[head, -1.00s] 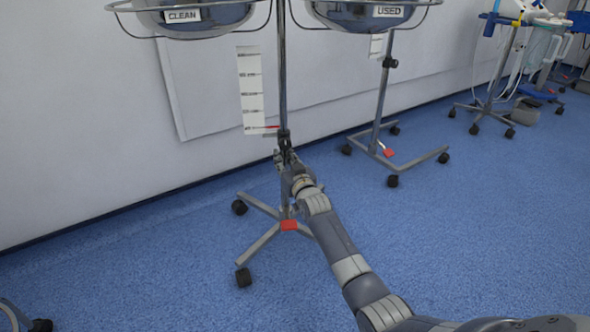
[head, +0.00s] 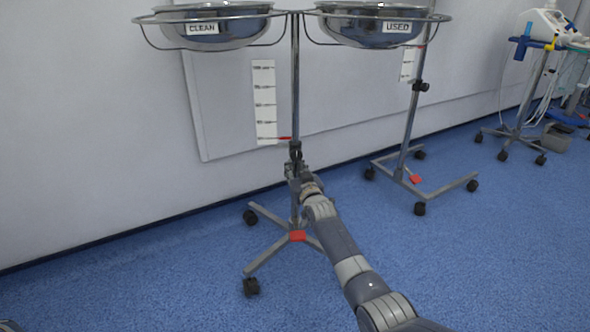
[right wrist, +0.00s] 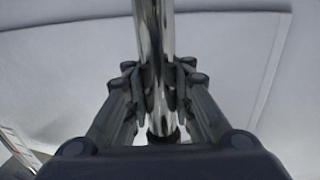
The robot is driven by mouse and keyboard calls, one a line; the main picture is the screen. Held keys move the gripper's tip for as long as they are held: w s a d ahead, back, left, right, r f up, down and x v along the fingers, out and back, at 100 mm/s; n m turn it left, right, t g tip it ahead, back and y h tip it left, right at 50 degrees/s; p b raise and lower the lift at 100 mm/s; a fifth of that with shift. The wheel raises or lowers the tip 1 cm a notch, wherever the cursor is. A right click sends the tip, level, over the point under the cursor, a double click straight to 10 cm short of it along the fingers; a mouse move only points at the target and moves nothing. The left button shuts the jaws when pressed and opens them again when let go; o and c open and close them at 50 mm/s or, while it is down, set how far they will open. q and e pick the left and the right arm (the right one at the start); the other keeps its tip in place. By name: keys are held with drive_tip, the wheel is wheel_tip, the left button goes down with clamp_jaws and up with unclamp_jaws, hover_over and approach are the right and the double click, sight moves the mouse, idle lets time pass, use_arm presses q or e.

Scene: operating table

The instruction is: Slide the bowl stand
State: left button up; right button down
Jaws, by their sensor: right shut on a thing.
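The bowl stand (head: 296,80) is upright on the blue floor in the head view, with a chrome pole and a wheeled base (head: 272,258). Two metal bowls sit in its top rings, one labelled CLEAN (head: 218,28) and one labelled USED (head: 370,30). My right gripper (head: 294,168) is shut on the pole below its middle, near the dark collar. In the right wrist view the fingers close on the chrome pole (right wrist: 154,45) from both sides.
A second wheeled stand (head: 408,130) is close behind on the right. Equipment on a wheeled pole (head: 520,100) stands farther right. The white wall (head: 90,130) is close behind the bowl stand. Blue floor (head: 150,290) is clear at the front left and front right.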

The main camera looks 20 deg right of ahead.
drive_tip(key=c, duration=2)
unclamp_jaws()
drive_tip(key=shift+w+a+r, duration=0.1)
drive_tip(key=shift+a+r, duration=0.05)
drive_tip(key=shift+r, duration=0.15)
drive_tip(key=o, duration=0.6)
drive_tip(key=shift+w+a+f, duration=0.15)
drive_tip(key=shift+o, duration=0.2)
drive_tip(key=shift+f, duration=0.1)
drive_tip(key=shift+s, duration=0.65)
drive_tip(key=s+a, duration=0.1)
drive_tip(key=s, duration=0.9)
drive_tip(key=shift+s+a, duration=0.2)
drive_tip(key=shift+s, duration=0.15)
